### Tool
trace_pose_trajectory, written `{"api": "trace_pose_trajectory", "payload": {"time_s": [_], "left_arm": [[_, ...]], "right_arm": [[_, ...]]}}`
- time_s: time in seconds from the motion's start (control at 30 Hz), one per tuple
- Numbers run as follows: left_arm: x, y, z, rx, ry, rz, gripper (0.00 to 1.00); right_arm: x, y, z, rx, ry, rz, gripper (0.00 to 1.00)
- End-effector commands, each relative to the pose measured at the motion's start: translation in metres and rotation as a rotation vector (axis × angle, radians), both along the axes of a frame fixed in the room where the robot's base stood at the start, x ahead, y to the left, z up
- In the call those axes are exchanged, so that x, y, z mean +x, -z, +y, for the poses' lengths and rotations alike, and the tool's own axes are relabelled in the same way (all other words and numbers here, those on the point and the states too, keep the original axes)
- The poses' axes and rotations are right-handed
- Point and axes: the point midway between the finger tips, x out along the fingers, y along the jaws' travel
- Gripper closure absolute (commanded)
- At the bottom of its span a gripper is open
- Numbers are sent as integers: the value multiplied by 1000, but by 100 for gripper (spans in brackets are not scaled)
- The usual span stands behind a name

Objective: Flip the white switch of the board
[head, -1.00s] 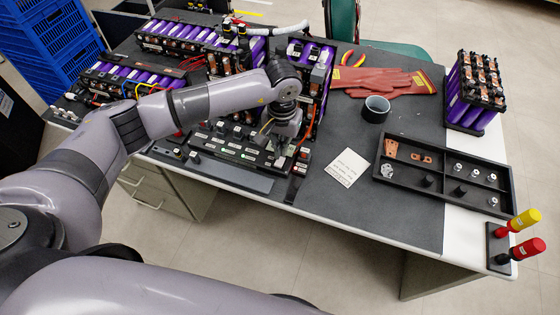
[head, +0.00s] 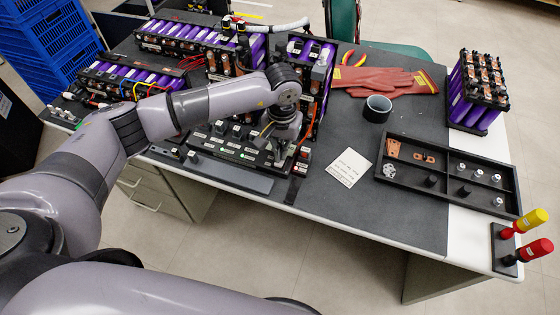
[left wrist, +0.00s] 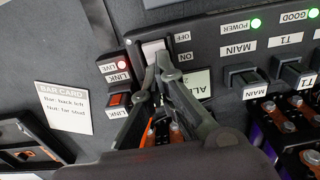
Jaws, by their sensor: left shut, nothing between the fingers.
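The white switch (left wrist: 152,50) shows in the left wrist view as a pale rocker on the dark board (left wrist: 205,57), beside the OFF and ON labels. My left gripper (left wrist: 152,78) is shut and empty, its fingertips at the ON-side end of the switch; I cannot tell whether they touch it. In the head view, the board (head: 222,156) lies at the table's front edge with my left gripper (head: 279,158) over its right end, hiding the switch there. My right gripper is not in view.
A red switch (left wrist: 116,99) and a lit red lamp (left wrist: 108,68) sit beside the white switch. Purple battery modules (head: 315,75) stand behind the board. A paper card (head: 348,167) and a black parts tray (head: 400,195) lie to the right.

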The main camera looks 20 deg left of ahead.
Motion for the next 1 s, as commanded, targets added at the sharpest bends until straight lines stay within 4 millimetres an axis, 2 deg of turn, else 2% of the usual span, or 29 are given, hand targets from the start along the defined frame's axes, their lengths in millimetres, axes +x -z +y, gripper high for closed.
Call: {"api": "trace_pose_trajectory", "payload": {"time_s": [0.07,0.27,0.8,1.0], "left_arm": [[-1,4,0,1,0,2,100],[-1,-3,0,1,0,2,100],[0,-58,0,0,0,0,100],[0,-69,0,1,0,1,100]], "right_arm": [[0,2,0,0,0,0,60],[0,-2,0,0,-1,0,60],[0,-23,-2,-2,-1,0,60],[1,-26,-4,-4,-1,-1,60]]}}
